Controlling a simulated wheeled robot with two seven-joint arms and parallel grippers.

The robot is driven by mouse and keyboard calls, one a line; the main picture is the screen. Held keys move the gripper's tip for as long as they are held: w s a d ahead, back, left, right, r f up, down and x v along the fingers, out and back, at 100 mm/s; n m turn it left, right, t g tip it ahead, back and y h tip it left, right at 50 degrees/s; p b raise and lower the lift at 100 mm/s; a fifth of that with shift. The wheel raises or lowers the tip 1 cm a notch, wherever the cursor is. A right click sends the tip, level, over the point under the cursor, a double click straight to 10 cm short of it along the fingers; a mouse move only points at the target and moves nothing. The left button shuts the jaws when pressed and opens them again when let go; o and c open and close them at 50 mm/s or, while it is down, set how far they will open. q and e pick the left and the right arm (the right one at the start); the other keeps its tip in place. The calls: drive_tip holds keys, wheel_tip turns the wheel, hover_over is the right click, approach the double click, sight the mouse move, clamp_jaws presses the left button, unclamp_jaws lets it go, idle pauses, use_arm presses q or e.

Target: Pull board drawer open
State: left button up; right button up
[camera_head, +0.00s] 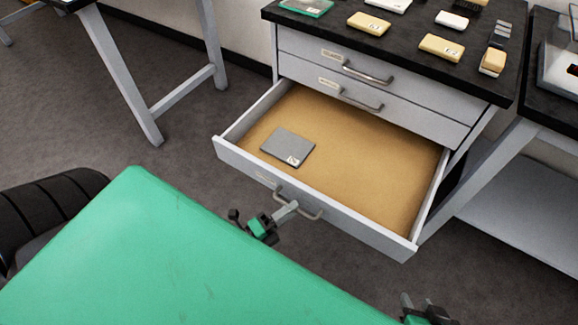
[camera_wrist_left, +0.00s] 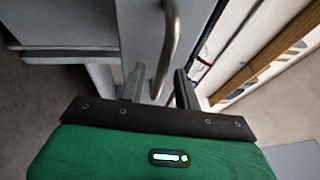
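The grey cabinet's bottom drawer (camera_head: 335,218) is pulled far out, showing a tan floor with a flat grey piece (camera_head: 283,145) bearing a white label. Its front has a curved metal handle (camera_head: 312,213). The two drawers above, the upper (camera_head: 400,88) and the middle (camera_head: 418,118), are shut. Drawer labels are too small to read surely. My left gripper (camera_head: 286,209) is at the bottom drawer's handle. In the left wrist view the handle (camera_wrist_left: 168,45) shows between its spread fingers (camera_wrist_left: 160,88), with gaps beside it. My right gripper (camera_head: 426,308) shows only partly at the bottom edge.
The dark cabinet top (camera_head: 330,28) holds several small labelled blocks and a green tray (camera_head: 306,6). Grey table legs (camera_head: 128,75) stand at the left. A second bench (camera_head: 540,150) stands close at the right. Grey floor (camera_head: 170,165) is clear left of the drawer.

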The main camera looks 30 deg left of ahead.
use_arm(q)
drive_tip(key=v, duration=1.4)
drive_tip(key=shift+w, duration=0.1)
